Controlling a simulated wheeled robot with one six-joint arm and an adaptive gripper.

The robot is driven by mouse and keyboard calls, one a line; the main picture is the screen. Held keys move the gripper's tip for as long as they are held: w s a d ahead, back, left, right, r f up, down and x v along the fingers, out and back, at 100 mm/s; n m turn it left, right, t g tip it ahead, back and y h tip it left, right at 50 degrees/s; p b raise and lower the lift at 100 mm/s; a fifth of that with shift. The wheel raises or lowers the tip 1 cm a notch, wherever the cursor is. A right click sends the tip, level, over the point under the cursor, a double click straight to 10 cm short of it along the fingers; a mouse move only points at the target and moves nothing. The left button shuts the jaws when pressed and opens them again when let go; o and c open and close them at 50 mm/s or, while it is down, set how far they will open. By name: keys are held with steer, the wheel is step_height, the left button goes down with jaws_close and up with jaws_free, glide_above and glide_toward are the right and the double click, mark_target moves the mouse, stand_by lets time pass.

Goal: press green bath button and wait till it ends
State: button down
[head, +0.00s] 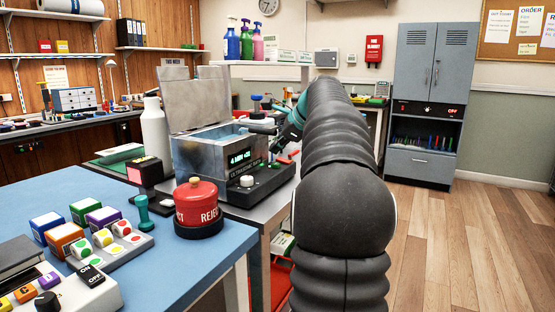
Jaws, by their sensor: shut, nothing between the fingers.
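The bath (200,160) is a grey metal tank on the side bench, its lid (197,98) raised and blue liquid (222,137) inside. A lit green display (241,158) on its front seems to read about 4 min. A pale knob (247,181) sits on its dark front base. I cannot make out the green button; my arm and gripper may cover it.
A red reject canister (197,203), a teal stamp (142,212) and sticker boxes (65,238) stand on the blue table (205,262) in front. A white bottle (154,130) stands left of the bath. A grey cabinet (431,100) is at the back right. The wooden floor (470,250) at right is clear.

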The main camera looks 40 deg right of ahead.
mark_target(278, 164)
steer(key=shift+r+p, duration=1.2)
steer(key=shift+r, duration=0.6)
steer(key=shift+s+d, duration=0.1)
steer(key=shift+s, duration=0.05)
